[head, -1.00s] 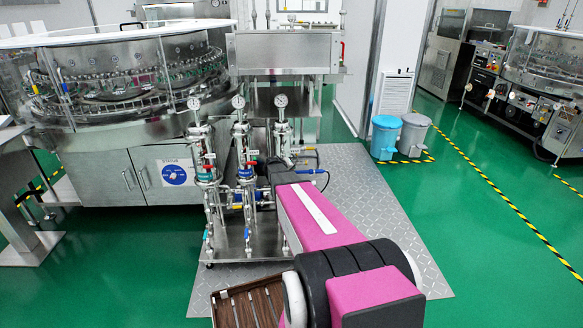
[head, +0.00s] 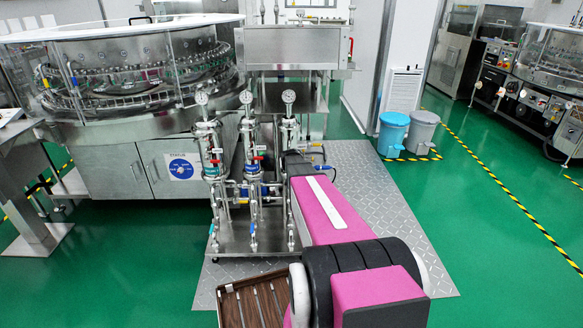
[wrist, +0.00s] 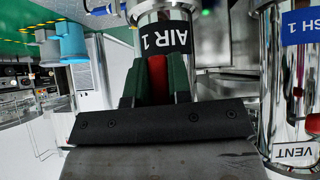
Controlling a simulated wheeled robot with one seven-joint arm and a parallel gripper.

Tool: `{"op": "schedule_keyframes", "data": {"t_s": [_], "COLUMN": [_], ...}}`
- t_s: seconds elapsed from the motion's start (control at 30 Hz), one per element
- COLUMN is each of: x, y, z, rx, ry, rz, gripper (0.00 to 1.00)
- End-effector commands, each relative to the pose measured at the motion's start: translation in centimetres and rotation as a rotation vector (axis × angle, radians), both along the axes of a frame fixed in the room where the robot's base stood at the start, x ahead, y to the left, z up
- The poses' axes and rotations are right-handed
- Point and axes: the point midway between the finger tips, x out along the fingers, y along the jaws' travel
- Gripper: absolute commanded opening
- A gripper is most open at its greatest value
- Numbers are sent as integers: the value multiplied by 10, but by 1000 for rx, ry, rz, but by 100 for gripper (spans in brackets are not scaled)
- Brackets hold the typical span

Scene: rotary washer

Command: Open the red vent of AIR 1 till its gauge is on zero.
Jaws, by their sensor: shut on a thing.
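In the wrist view, my gripper (wrist: 157,78) has its two green fingers closed on the red vent (wrist: 158,66). The vent lies in front of a shiny metal housing with a black AIR 1 label (wrist: 165,42), seen tilted. In the head view, the AIR 1 housing is the right one of three upright ones. Its round gauge (head: 288,97) stands on top, with a white face; the needle is too small to read. My pink and black arm hides the lower part of this housing and my gripper in the head view.
The middle housing (head: 249,145) and left housing (head: 207,140) stand close to the left, with pipes and valves. In the wrist view, a neighbouring housing with a blue label (wrist: 300,27) and a VENT tag (wrist: 295,151) is close on the right. Bins (head: 393,133) stand behind right.

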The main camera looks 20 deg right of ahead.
Motion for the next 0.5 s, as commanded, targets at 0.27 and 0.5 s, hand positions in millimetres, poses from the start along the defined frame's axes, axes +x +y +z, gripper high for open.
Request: {"op": "schedule_keyframes", "data": {"t_s": [0.27, 0.5], "x": [1, 1], "y": [2, 3], "z": [0, 0], "rx": [47, 54], "ry": [-13, -13], "rz": [-1, -1], "gripper": [0, 0]}}
